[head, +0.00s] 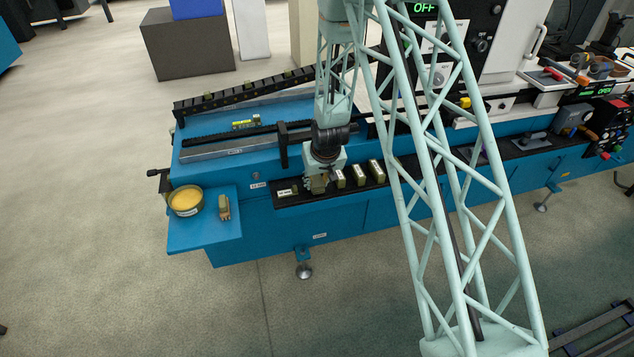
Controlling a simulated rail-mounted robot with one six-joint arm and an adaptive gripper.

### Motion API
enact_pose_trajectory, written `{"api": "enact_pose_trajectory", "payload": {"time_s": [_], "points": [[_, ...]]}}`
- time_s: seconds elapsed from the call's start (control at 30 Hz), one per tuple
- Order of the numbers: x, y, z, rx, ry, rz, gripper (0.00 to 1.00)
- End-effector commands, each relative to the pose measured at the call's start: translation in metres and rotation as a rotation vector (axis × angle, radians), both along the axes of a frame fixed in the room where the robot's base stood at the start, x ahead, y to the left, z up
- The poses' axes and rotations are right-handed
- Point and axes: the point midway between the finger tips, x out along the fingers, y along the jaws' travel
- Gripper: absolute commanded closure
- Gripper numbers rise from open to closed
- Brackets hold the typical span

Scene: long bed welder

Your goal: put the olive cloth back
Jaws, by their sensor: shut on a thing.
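My gripper (319,178) points down over the left part of the black front ledge (303,200) of the blue machine. It is shut on a small olive thing, which I take to be the olive cloth (318,187). Only a little of it shows below the jaws, and I cannot tell whether it touches the ledge. To its right, several olive blocks with white faces (359,176) stand in a row on the ledge.
A round tin with yellow contents (186,200) and a tan-olive block (224,207) stand on the blue side shelf (205,237) at the left. A black rail (245,92) runs behind. My lattice arm hides part of the ledge.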

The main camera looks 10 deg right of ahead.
Motion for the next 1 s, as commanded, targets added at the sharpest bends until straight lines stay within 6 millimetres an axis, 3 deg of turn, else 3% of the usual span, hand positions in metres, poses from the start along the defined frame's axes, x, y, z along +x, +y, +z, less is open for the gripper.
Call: {"api": "enact_pose_trajectory", "payload": {"time_s": [0.23, 0.27, 0.4, 1.0], "points": [[0.0000, 0.0000, -0.0043, 0.000, 0.000, 0.000, 0.84], [-0.0001, 0.0000, -0.0036, 0.000, 0.000, 0.000, 0.70], [-0.0001, 0.0000, -0.0032, 0.000, 0.000, 0.000, 0.59], [-0.0014, 0.0000, 0.0046, 0.000, 0.000, 0.000, 0.59]]}}
